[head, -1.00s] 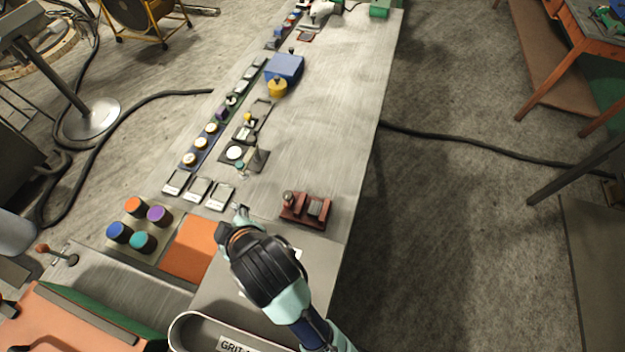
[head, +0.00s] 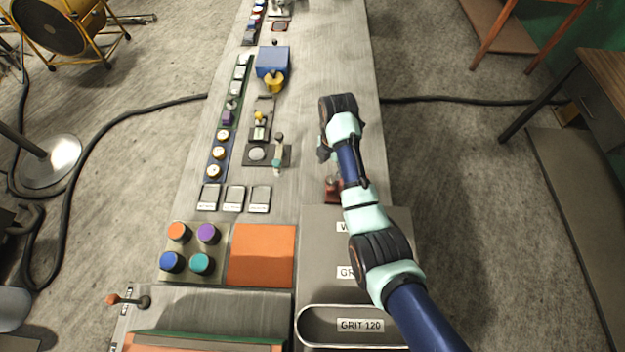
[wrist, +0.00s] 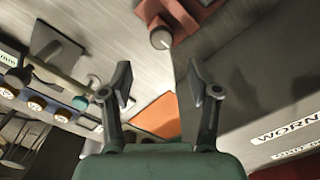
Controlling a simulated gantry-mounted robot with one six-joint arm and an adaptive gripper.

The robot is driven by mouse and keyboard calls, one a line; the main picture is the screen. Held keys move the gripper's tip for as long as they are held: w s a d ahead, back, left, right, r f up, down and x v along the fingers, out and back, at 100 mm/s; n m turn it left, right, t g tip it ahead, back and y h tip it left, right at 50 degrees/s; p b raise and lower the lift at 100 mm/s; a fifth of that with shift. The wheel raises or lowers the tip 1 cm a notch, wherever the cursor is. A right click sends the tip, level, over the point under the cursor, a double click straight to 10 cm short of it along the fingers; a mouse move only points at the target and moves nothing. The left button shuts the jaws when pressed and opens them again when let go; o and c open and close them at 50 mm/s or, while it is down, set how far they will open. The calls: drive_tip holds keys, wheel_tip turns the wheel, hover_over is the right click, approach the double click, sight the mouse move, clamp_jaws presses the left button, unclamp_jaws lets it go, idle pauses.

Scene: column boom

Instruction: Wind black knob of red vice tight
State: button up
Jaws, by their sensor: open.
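The red vice (head: 333,197) sits on the metal bench, mostly covered by my arm in the head view. It also shows at the top of the wrist view (wrist: 183,20). Its dark round knob (wrist: 160,38), with a pale line on its face, is in plain sight there. My gripper (wrist: 160,84) is open and empty, its two fingers spread. The knob appears beyond and between the fingertips, and nothing touches it. In the head view the gripper (head: 323,150) hangs above the bench, just beyond the vice.
A dark panel with a small lever (head: 279,150) stands left of my gripper. Labelled grit bins (head: 318,320) and an orange mat (head: 262,255) lie nearer. A blue box with a yellow knob (head: 272,62) stands farther back. The bench right of centre is clear.

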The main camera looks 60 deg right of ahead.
sight(331, 178)
drive_tip(key=shift+s+d+f, duration=0.15)
drive_tip(key=shift+s+f, duration=0.05)
drive_tip(key=shift+f, duration=0.05)
wheel_tip(331, 178, down, 7)
drive_tip(key=shift+d+f+b, duration=0.1)
drive_tip(key=shift+f+b, duration=0.05)
drive_tip(key=shift+b, duration=0.55)
drive_tip(key=c, duration=1.2)
drive_tip(key=shift+o, duration=0.2)
